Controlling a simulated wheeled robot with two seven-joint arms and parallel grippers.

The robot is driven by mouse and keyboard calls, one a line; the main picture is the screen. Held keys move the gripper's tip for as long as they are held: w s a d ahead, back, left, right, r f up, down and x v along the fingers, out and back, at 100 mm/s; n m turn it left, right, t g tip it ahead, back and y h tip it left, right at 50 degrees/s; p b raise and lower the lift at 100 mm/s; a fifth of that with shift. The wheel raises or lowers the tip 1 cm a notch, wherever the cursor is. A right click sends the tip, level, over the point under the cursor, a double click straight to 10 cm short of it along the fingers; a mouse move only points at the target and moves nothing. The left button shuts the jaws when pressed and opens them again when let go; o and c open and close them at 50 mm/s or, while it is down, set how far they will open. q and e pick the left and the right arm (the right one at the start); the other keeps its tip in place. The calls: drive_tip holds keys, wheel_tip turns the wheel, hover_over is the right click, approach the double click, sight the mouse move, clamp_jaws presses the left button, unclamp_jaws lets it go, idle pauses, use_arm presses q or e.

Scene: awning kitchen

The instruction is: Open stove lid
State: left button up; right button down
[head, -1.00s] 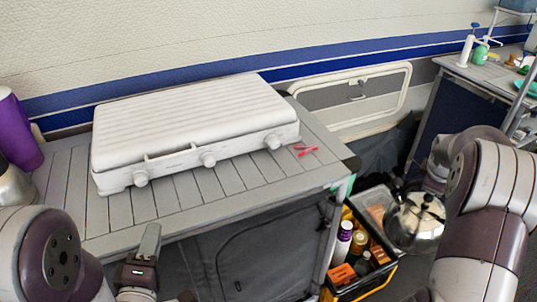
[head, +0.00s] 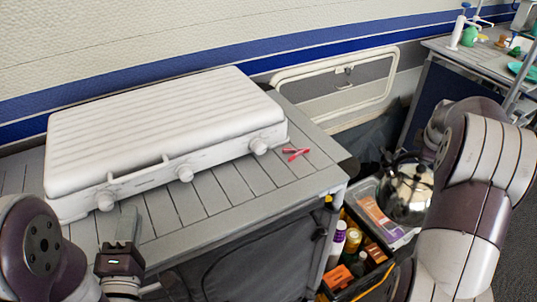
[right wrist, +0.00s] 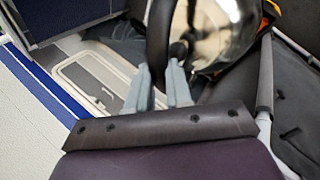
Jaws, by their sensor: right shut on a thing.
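The stove (head: 160,130) is a white, ribbed case with its lid closed, on the grey slatted table. My right gripper (right wrist: 158,85) is shut on the black handle (right wrist: 158,40) of a shiny metal kettle (head: 408,190). The kettle also shows in the right wrist view (right wrist: 215,25). My right arm hides that gripper in the head view.
A small red item (head: 295,154) lies on the table (head: 225,185) right of the stove. A black and yellow crate (head: 350,285) with bottles stands beside the table on the right. A second table (head: 480,60) with small items is at the far right. The wall is close behind the stove.

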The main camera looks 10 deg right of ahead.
use_arm(q)
drive_tip(key=x, duration=1)
drive_tip(key=shift+p, duration=0.3)
drive_tip(key=shift+c, duration=0.3)
clamp_jaws()
idle(0.5)
